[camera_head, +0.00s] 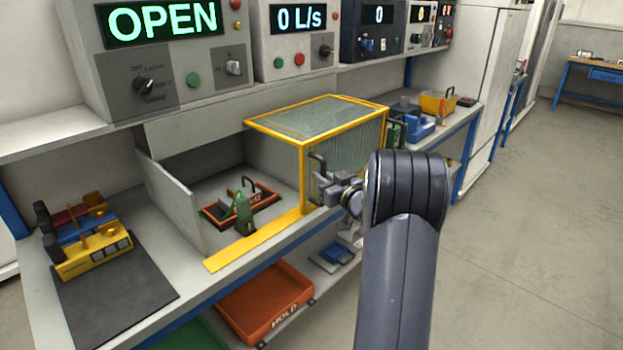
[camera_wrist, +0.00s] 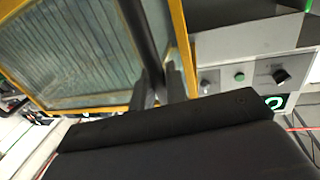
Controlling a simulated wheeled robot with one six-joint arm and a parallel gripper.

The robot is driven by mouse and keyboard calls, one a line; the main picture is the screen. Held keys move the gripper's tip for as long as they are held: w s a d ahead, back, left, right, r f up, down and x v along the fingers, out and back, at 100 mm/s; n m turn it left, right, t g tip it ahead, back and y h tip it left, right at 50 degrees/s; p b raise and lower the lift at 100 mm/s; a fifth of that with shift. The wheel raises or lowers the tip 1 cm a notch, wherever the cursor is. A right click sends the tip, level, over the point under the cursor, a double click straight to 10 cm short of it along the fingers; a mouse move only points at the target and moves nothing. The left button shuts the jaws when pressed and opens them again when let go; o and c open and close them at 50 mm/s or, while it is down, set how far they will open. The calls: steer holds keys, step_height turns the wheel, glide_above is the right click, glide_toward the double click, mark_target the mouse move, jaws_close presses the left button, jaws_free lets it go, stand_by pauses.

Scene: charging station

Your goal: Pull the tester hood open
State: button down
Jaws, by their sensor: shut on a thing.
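The tester hood (camera_head: 320,117), a yellow frame with clear ribbed panels, stands at the right of the tester bay (camera_head: 170,205). The bay's left part is uncovered. A dark bar handle (camera_head: 317,163) is on the hood's front side. My gripper (camera_head: 326,189) is shut on this handle. In the wrist view, the fingers (camera_wrist: 160,84) close around the dark handle (camera_wrist: 139,30), beside the hood's panel (camera_wrist: 75,50) and yellow frame. Part of the hood's front is hidden behind my arm. The tester display (camera_head: 165,18) reads OPEN in green.
An orange-rimmed tray (camera_head: 268,196) and a green part (camera_head: 243,213) sit in the bay. A yellow, blue and red rack (camera_head: 90,250) stands on a dark mat at left. An orange HOLD bin (camera_head: 265,303) is below. Open floor (camera_head: 530,240) lies at right.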

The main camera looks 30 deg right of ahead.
steer(key=shift+w+d, duration=0.1)
steer(key=shift+d, duration=0.2)
steer(key=c, duration=1.5)
jaws_free()
steer(key=s, duration=0.7)
steer(key=s+d, duration=0.1)
steer(key=s, duration=0.2)
steer(key=shift+s, duration=0.35)
steer(key=shift+w, duration=0.1)
